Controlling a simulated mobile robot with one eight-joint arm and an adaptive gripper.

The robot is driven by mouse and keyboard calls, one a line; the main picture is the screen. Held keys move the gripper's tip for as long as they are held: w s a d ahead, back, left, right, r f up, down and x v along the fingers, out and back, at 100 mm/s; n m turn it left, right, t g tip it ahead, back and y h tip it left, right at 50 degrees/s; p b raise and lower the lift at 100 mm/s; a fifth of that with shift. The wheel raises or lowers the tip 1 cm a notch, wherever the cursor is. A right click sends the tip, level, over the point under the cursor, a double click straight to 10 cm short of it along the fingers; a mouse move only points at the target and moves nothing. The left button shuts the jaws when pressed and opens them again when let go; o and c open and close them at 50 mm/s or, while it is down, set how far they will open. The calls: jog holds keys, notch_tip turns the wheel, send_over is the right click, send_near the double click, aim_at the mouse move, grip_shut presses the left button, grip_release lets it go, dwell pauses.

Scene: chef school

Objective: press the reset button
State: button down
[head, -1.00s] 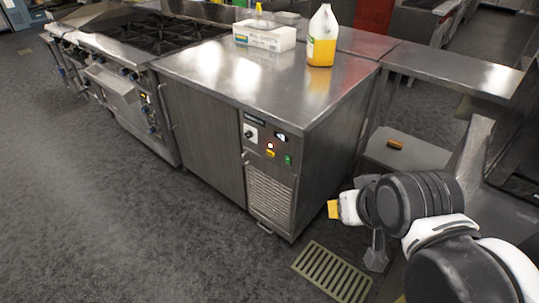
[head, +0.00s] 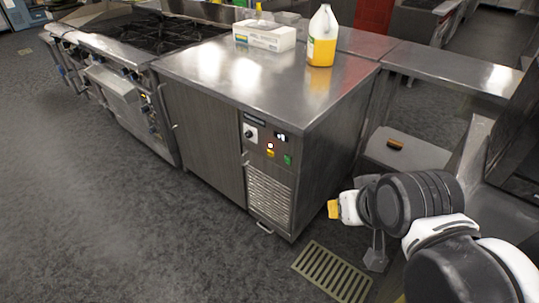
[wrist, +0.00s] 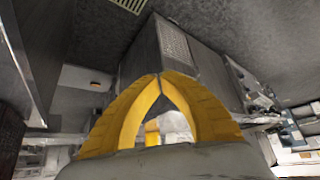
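A steel cabinet (head: 205,130) stands in the middle of the head view, with a control panel (head: 267,140) at the upper right of its front. The panel has a dark knob on a white plate (head: 250,133), a small display (head: 281,136), a lit red-and-white button (head: 270,146), a yellow button (head: 270,154) and a green one (head: 288,160). Labels are too small to read, so I cannot tell which is reset. My gripper (head: 333,209) is right of the cabinet, below panel height and apart from it. In the wrist view its yellow fingers (wrist: 160,76) meet at the tips, empty.
A jug of yellow liquid (head: 322,40) and a box (head: 265,35) stand on the cabinet top. A stove (head: 155,35) adjoins at left. A steel table (head: 450,70) is at right, above a low shelf (head: 405,150). A floor grate (head: 333,273) lies below my gripper. The floor in front is clear.

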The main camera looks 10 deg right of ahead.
jog(key=w+a+f+n+t+h, duration=0.1)
jog(key=w+a+n, duration=0.2)
jog(key=w+n, duration=0.8)
jog(key=w+a+f+n+t+h, duration=0.1)
jog(key=w+a+f+n, duration=0.3)
jog(key=w, duration=1.4)
jog(key=w+a+f+n+t, duration=0.2)
jog(key=w+a+f+n, duration=0.4)
jog(key=w+f+n, duration=0.35)
jog(key=n+t, duration=0.1)
jog(key=n, duration=0.7)
send_near(270, 153)
jog(key=a+f, duration=0.6)
jog(key=a, duration=0.2)
jog(key=shift+w+r+m, duration=0.25)
jog(key=shift+w+d, duration=3.1)
jog(key=shift+w, duration=0.05)
